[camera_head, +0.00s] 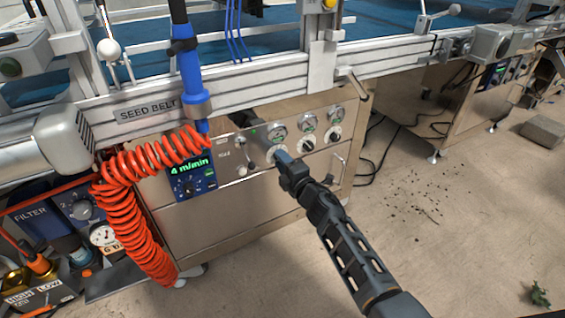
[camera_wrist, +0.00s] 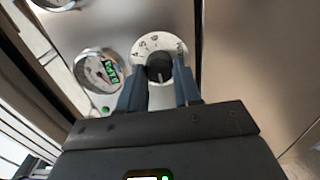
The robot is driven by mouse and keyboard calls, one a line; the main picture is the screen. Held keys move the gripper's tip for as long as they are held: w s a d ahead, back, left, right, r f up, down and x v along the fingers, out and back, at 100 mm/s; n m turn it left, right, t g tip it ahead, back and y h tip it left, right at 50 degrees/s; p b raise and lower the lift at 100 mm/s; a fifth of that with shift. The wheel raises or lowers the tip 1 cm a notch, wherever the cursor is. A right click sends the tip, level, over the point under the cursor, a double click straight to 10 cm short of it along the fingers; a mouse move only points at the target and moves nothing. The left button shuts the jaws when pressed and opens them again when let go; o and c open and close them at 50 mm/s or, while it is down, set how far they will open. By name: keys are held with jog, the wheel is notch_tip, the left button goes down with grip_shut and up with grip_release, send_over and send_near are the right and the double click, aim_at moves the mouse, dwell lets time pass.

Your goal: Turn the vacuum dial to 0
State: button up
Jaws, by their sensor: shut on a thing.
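A control panel (camera_head: 235,185) with several round gauges and dials is on the front of the steel cabinet. My gripper (camera_head: 281,158) reaches the leftmost white dial of the row and mostly hides it in the head view. In the wrist view the dial (camera_wrist: 148,45) is a white numbered disc with a dark round knob (camera_wrist: 159,66). The two blue-grey fingertips of my gripper (camera_wrist: 159,80) stand on either side of the knob, shut on it. The knob's pointer and the numbers are too small to read surely.
A gauge with a green display (camera_wrist: 98,70) sits beside the dial. Two more white dials (camera_head: 308,143) (camera_head: 334,134) are to its right. A blue display box (camera_head: 190,177) reads 4 m/min. A coiled orange hose (camera_head: 125,215) hangs at left; the floor at right is mostly open.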

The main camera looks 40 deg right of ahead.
jog(key=shift+f, duration=0.1)
jog(key=o, duration=1)
jog(key=shift+o, duration=0.2)
jog(key=p+v, duration=0.1)
jog(key=v, duration=0.6)
jog(key=shift+s+p, duration=0.4)
jog(key=shift+a, duration=0.15)
